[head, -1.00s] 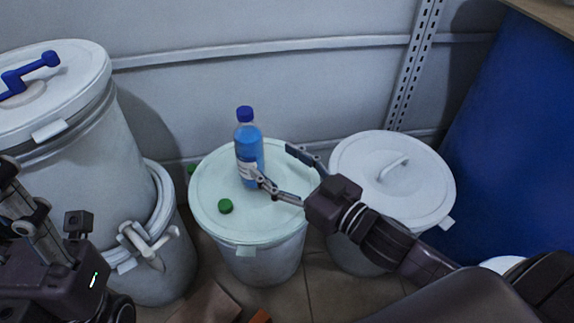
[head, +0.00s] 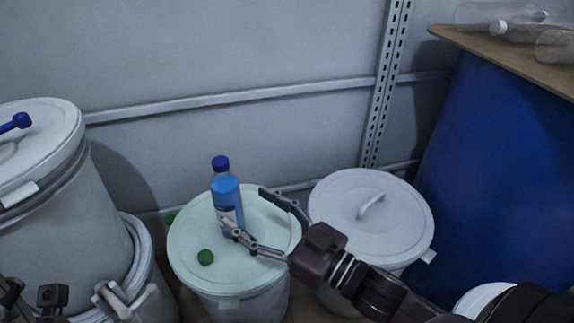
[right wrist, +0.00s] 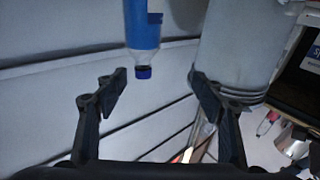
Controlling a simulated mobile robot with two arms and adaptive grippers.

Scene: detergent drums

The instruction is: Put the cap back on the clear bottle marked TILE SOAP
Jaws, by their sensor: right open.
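A bottle of blue liquid with a blue cap (head: 227,193) stands upright on the pale green drum lid (head: 190,231); its label is too small to read. It also shows upside down in the right wrist view (right wrist: 141,30). A loose green cap (head: 205,257) lies on the same lid. My right gripper (head: 246,207) is open and empty at the bottle's right, one finger crossing in front of its lower part. In the right wrist view the open fingers (right wrist: 157,83) show with the blue cap beyond them. My left gripper (head: 48,298) is only partly in view at the lower left.
Clear bottles (head: 515,30) lie on a brown board (head: 470,45) above a blue drum (head: 500,160); their markings are unreadable. A white-lidded drum (head: 335,205) stands right of the green lid, a large white drum (head: 60,215) left. Another green thing (head: 170,218) shows behind the lid.

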